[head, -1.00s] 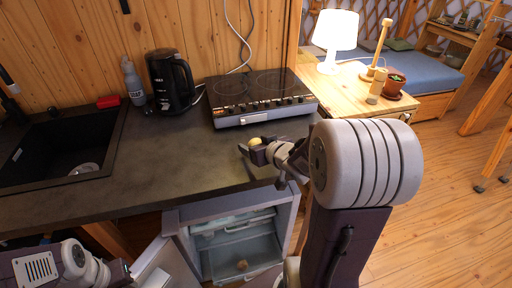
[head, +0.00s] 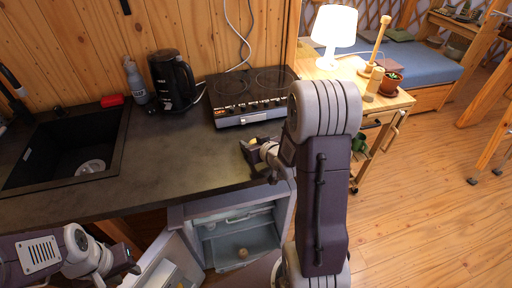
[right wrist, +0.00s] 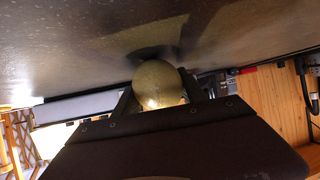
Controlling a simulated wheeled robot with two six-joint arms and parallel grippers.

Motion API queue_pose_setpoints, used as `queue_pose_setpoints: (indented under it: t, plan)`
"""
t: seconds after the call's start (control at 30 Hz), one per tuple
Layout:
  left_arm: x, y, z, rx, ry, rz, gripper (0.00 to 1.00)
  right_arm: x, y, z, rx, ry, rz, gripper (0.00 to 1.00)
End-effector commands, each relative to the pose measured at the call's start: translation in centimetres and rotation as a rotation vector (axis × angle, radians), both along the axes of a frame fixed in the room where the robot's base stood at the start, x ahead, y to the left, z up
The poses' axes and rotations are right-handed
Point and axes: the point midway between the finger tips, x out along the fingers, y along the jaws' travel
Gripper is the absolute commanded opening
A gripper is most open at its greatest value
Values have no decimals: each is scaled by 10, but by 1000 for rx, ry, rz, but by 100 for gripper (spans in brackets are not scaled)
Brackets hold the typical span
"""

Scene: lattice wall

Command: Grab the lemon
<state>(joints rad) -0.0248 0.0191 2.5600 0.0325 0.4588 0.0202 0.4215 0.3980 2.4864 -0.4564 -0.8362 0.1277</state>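The lemon (right wrist: 158,84) is a dull yellow, rounded fruit between the two fingers of my right gripper in the right wrist view. Both fingers press close along its sides, and the gripper looks shut on it. A dark shadow lies on the worktop right beside it. In the head view, my right gripper (head: 254,153) is at the front right edge of the dark worktop, with only a little yellow showing there. My left gripper (head: 128,272) is low at the left, near the open fridge door; its fingers are too small to read.
The hob (head: 250,98), kettle (head: 172,82), grey bottle (head: 134,80) and sink (head: 62,150) line the dark worktop (head: 185,150). Below it, the small fridge (head: 235,222) stands open with a brownish round item (head: 243,253) inside. A lamp (head: 334,30) stands on the wooden side table.

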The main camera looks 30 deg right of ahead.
Motion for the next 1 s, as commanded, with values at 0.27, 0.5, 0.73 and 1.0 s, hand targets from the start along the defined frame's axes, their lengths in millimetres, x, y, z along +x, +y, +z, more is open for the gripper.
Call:
queue_pose_setpoints:
  t: [0.27,0.5,0.73,1.0]
  plan:
    - [0,0,1,0,0,0,34,0,0,1,0,0,0,0]
    - [0,0,11,0,0,0,34,0,0,29,-2,-4,0,0]
    - [0,0,31,0,0,0,34,-15,-33,67,-3,-2,-9,0]
    - [0,0,57,0,0,0,34,-43,-85,101,-2,0,-7,0]
